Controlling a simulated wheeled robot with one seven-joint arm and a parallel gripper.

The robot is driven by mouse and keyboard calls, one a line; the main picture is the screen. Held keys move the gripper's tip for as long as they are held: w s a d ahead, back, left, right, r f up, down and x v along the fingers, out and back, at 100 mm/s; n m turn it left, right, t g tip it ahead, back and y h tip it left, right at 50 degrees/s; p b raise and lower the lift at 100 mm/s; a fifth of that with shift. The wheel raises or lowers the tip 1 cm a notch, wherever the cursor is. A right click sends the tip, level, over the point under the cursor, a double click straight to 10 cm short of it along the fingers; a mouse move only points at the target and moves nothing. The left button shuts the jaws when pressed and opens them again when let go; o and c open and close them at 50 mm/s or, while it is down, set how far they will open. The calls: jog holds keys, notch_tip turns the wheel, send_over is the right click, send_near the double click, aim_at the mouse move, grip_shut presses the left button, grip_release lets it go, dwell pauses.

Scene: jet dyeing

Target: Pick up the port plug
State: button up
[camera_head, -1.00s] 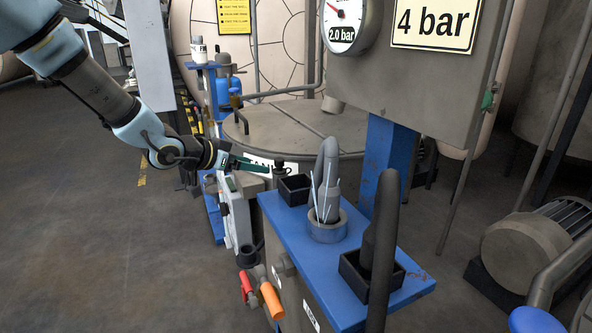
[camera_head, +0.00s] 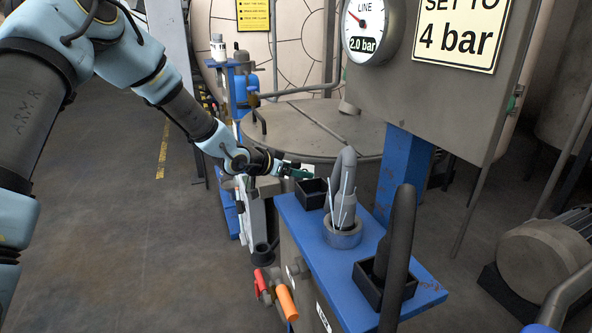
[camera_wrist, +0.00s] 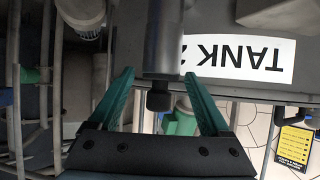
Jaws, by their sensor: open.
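My gripper (camera_head: 296,171) has green fingers and reaches in beside the tank lid, close to the left black box on the blue shelf. In the wrist view my gripper (camera_wrist: 160,78) is open, with one finger on each side of a grey cylinder with a dark knobbed end (camera_wrist: 159,98). This piece may be the port plug, but I cannot be sure. A gap shows between it and each finger. In the head view the fingers largely hide that spot.
The blue shelf (camera_head: 333,264) holds a left black box (camera_head: 312,194), a grey ring holder (camera_head: 341,236) with thin white sticks, and another black box (camera_head: 370,287) with dark tapered parts. The "TANK 2" label (camera_wrist: 240,55) is close behind the fingers. A gauge panel (camera_head: 440,95) stands above.

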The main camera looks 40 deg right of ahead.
jog(key=shift+c, duration=0.2)
grip_shut()
dwell(0.4)
